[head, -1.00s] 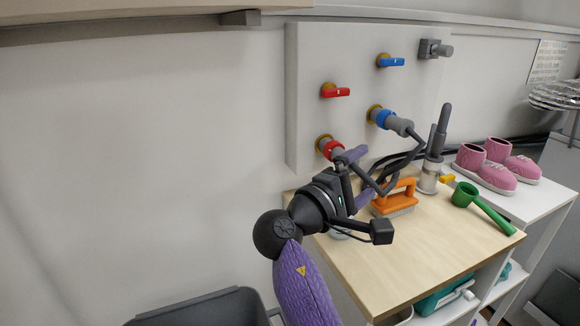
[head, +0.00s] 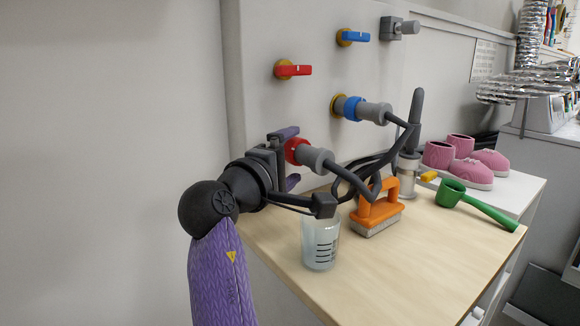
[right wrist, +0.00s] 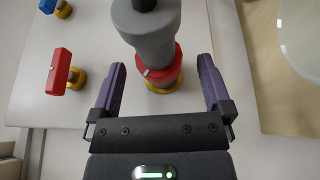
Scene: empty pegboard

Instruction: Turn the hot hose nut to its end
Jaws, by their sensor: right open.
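The hot hose nut is the red ring (head: 296,150) on the lower left fitting of the white panel, with a grey hose end (head: 318,159) in front of it. In the right wrist view the red nut (right wrist: 163,72) sits on a brass base, partly covered by the grey hose end. My right gripper (head: 290,158) is at the nut. In the right wrist view its two purple fingers (right wrist: 160,90) are open, one to each side of the nut, with gaps between. My left gripper is not in view.
Above are a red-handled valve (head: 293,70) and a blue-handled one (head: 354,37). The blue nut (head: 354,108) is to the right. A beaker (head: 321,245), an orange brush (head: 378,208) and a green scoop (head: 475,203) stand on the wooden top (head: 400,265). Black hoses hang close right.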

